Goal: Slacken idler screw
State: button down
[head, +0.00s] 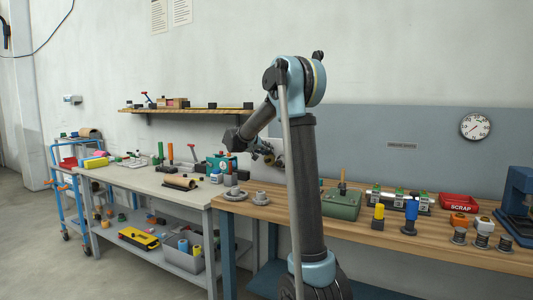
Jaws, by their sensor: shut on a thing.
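My gripper (264,152) shows small and dark beside my upright arm link, above the back of the wooden bench. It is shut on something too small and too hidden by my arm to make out. No idler screw can be made out for certain in the head view. A teal machine (222,165) with small fittings stands at the right end of the grey bench, left of my gripper. A row of grey and green units (400,199) stands on the wooden bench, right of my arm.
Left, the grey bench (130,178) carries several tools. A wall shelf (185,110) hangs above it.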

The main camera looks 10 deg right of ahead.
jog(key=shift+n, duration=0.4)
jog(key=c, duration=1.5)
grip_release()
jog(key=shift+a, duration=0.1)
jog(key=v, duration=1.1)
jog(key=shift+s+a, duration=0.2)
jog(key=shift+a, duration=0.25)
